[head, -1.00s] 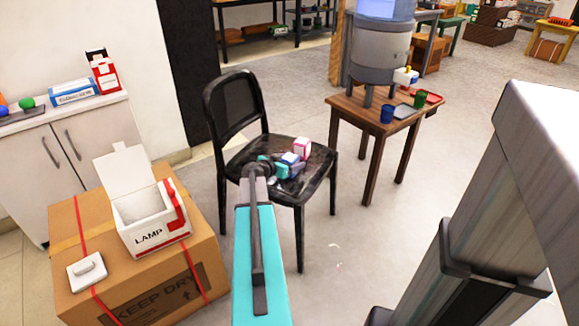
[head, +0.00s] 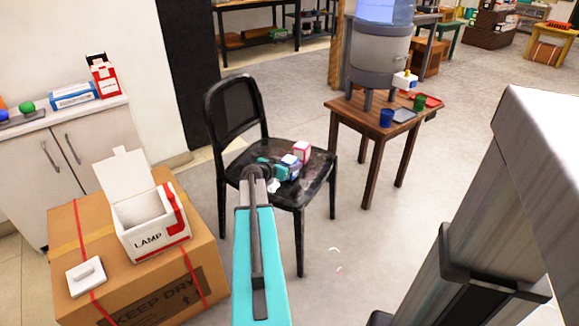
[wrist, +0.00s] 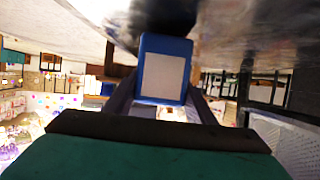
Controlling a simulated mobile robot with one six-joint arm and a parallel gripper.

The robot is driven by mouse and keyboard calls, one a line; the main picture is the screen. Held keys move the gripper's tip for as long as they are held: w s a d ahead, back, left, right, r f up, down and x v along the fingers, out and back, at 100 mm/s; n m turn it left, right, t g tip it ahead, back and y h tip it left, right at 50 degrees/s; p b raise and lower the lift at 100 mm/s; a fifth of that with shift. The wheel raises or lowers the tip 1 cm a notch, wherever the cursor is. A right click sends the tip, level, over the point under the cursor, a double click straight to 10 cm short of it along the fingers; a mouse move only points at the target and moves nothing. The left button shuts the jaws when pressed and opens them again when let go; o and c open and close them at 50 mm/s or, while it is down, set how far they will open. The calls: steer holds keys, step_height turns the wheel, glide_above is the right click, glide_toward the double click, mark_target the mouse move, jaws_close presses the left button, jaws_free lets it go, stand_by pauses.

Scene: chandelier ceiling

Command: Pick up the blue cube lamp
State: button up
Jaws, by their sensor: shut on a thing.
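The blue cube lamp (head: 289,160) is small and blue with a pale face. In the head view it is at the black chair's seat, partly covered by my gripper (head: 282,170). In the wrist view the blue cube lamp (wrist: 163,72) sits between the two fingers, its white square panel facing the camera. My gripper is shut on it. Whether the cube touches the seat or is just above it, I cannot tell.
A pink and white cube (head: 302,150) stands on the chair (head: 318,167) close behind the blue one. An open white LAMP box (head: 150,236) and a white lid (head: 86,276) sit on a cardboard carton (head: 65,235). A wooden table (head: 352,104) stands at the right.

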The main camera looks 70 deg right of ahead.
steer(key=r, duration=0.2)
steer(key=shift+s+a+r, duration=0.25)
steer(key=shift+r, duration=0.15)
steer(key=s+a+r+p, duration=0.1)
steer(key=s+a+p, duration=0.2)
steer(key=s+a, duration=0.5)
steer(key=shift+a+r, duration=0.25)
steer(key=shift+a, duration=0.8)
steer(key=p, duration=0.3)
steer(key=shift+s+a+r, duration=0.1)
steer(key=shift+s+a, duration=0.1)
steer(key=shift+s, duration=0.15)
steer(key=p, duration=0.3)
steer(key=shift+s+a+p, duration=0.25)
steer(key=shift+a+p, duration=0.1)
steer(key=shift+a, duration=0.05)
steer(key=shift+s+a+f+p, duration=0.2)
steer(key=shift+a+p, duration=0.1)
steer(key=shift+p, duration=0.65)
steer(key=shift+w, duration=0.1)
